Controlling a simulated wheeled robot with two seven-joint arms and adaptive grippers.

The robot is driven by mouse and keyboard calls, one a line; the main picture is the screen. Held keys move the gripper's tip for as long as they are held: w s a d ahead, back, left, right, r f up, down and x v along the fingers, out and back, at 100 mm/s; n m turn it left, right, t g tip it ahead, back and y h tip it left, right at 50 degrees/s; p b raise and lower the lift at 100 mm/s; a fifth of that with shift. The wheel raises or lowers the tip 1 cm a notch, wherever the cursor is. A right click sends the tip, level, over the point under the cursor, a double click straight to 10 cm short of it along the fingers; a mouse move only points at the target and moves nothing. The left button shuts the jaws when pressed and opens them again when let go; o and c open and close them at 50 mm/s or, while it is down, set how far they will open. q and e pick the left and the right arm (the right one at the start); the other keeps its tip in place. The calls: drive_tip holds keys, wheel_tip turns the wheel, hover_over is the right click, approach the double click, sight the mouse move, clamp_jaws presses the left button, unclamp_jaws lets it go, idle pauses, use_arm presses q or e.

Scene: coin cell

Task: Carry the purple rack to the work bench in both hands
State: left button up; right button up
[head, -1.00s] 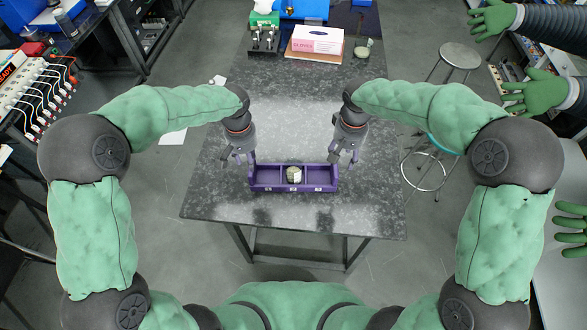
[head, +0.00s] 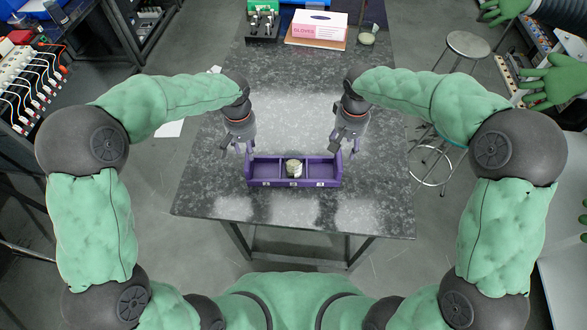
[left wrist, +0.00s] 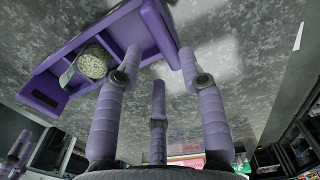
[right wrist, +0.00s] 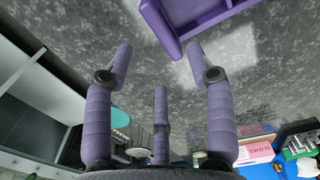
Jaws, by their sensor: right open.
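The purple rack (head: 265,184) appears to sit on the dark speckled bench (head: 210,185), near its front edge. A round, pale-topped container (head: 293,167) stands in its middle compartment; both side compartments look empty. My left gripper (head: 242,150) is at the rack's left end. In the left wrist view, the rack's end (left wrist: 150,28) lies beside and between its fingertips (left wrist: 160,58); I cannot tell if they touch it. My right gripper (head: 343,147) is at the rack's right end, open, with the rack's corner (right wrist: 172,45) just beyond its fingertips (right wrist: 159,58).
A glove box (head: 318,25) and a metal stand (head: 262,25) are at the bench's back. A stool (head: 468,46) stands at the right. Green-gloved hands (head: 553,82) reach in from the right edge. The bench between my arms and the back items is clear.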

sight(251, 166)
use_arm(q)
wheel_tip(251, 166, down, 11)
drive_tip(key=shift+r, duration=0.1)
use_arm(e)
wheel_tip(251, 166, down, 11)
drive_tip(key=shift+r, duration=0.1)
use_arm(q)
drive_tip(key=c, duration=0.6)
use_arm(e)
drive_tip(key=c, duration=0.6)
use_arm(q)
clamp_jaws()
use_arm(e)
clamp_jaws()
